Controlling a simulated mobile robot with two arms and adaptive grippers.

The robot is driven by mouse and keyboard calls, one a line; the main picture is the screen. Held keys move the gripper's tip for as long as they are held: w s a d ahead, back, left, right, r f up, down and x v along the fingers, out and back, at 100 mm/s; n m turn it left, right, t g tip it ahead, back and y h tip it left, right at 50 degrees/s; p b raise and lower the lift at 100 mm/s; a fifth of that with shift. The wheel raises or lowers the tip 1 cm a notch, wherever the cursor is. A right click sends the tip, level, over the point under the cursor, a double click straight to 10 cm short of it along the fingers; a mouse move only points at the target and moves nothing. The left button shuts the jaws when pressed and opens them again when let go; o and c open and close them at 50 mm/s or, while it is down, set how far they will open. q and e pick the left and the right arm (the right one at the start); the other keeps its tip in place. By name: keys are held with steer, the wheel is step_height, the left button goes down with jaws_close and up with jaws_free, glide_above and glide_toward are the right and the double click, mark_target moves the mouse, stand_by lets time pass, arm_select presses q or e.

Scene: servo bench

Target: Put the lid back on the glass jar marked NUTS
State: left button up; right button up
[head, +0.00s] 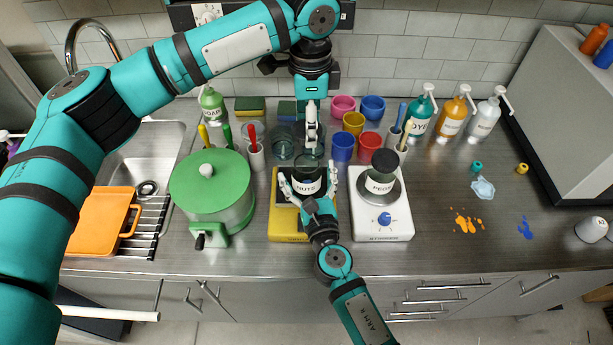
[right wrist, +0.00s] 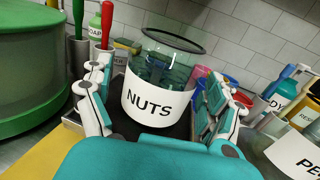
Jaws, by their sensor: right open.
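The glass jar marked NUTS (head: 307,186) stands upright on the dark plate of a yellow scale. My right gripper (head: 307,184) is open, with one finger on each side of the jar; in the right wrist view the fingers (right wrist: 160,98) stand apart from the label. My left gripper (head: 312,142) points down just behind and above the jar; its fingers show edge-on, so their opening is unclear.
A PEGS jar with a dark lid (head: 385,161) stands on a white scale (head: 384,229) to the right. A green pot (head: 212,195) is close on the left. Several cups stand behind. The counter is mostly clear farther right, with orange and blue spills.

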steer(key=shift+w, duration=0.35)
arm_select(q)
steer(key=shift+s, duration=0.1)
arm_select(e)
steer(key=c, duration=1.8)
arm_select(q)
glide_above(309, 152)
steer(key=s, duration=0.2)
steer(key=shift+f, duration=3.3)
steer(key=shift+f, duration=0.6)
arm_select(e)
jaws_close()
